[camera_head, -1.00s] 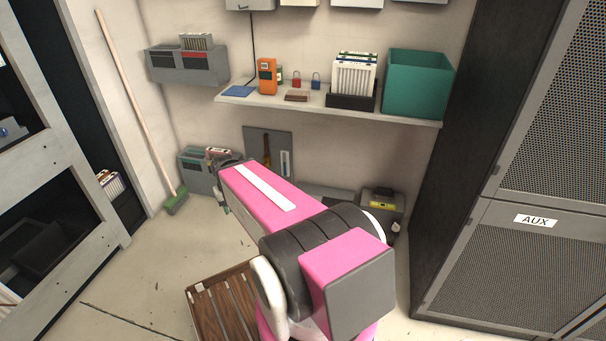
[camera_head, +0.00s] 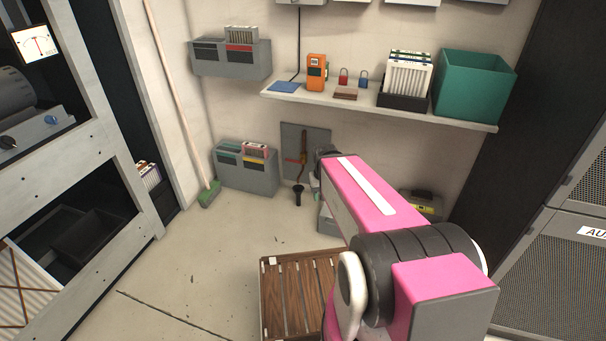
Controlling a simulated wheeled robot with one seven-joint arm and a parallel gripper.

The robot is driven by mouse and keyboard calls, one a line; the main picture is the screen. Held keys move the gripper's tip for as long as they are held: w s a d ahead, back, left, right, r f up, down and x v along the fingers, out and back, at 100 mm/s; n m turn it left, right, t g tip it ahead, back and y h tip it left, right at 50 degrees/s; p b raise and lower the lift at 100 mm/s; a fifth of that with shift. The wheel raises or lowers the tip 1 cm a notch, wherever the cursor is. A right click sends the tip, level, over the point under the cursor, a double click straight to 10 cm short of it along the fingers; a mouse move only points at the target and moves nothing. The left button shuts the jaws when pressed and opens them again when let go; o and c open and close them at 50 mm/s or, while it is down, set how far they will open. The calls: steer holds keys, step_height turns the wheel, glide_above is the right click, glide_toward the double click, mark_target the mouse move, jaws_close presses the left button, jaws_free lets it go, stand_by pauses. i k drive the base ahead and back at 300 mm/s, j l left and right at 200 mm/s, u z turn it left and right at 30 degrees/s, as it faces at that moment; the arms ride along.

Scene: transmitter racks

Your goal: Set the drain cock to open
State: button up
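A grey panel (camera_head: 319,139) stands low against the back wall, with a brown vertical pipe (camera_head: 304,142) on it. A small orange-red handle (camera_head: 292,161) sticks out to the left of the pipe and looks roughly level; this appears to be the drain cock. A black funnel-like piece (camera_head: 298,196) is below it near the floor. My pink arm reaches toward the wall from the lower right. Its dark end, with my gripper (camera_head: 321,158), is just right of the pipe in the picture. The fingers are hidden or too small to read, and no contact can be made out.
A grey card box (camera_head: 247,177) stands left of the panel, beside a broom (camera_head: 209,193). A shelf (camera_head: 400,112) overhangs above. Racks flank both sides; open floor lies at left centre.

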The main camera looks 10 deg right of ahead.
mark_target(294, 161)
steer(key=i+j+u, duration=0.25)
steer(key=i+j, duration=0.55)
